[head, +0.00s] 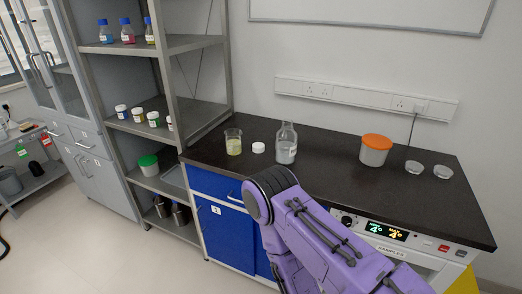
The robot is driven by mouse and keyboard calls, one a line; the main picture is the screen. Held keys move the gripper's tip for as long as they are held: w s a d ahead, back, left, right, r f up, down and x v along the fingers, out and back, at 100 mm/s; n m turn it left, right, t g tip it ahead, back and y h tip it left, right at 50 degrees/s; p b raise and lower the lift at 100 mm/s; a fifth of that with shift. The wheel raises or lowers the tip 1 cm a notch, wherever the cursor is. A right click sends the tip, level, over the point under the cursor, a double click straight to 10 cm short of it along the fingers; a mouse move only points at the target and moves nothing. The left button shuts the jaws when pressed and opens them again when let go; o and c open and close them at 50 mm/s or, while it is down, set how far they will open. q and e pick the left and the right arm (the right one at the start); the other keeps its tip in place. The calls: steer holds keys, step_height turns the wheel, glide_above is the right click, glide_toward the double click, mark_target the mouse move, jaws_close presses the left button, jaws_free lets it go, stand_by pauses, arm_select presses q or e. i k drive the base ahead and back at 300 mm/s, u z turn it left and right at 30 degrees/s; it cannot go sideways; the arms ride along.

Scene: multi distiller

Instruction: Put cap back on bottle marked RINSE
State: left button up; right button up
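A clear glass bottle (286,150) stands upright on the dark bench, with no cap visible on its neck. Any marking on it is too small to read, so I cannot tell whether it says RINSE. A small white cap (258,148) lies on the bench just left of the bottle, apart from it. A purple arm of mine comes in from the lower right, with its dark joint in front of the bench edge below the bottle. Neither gripper shows in the head view.
An orange-lidded tub (374,153) and two small clear dishes (414,167) are to the right. The black bench top (330,166) is clear between bottle and tub. Shelving (178,80) borders the bench's left.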

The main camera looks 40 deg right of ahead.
mark_target(286, 138)
steer(key=z, duration=1.85)
steer(key=i, duration=0.05)
steer(key=z, duration=0.05)
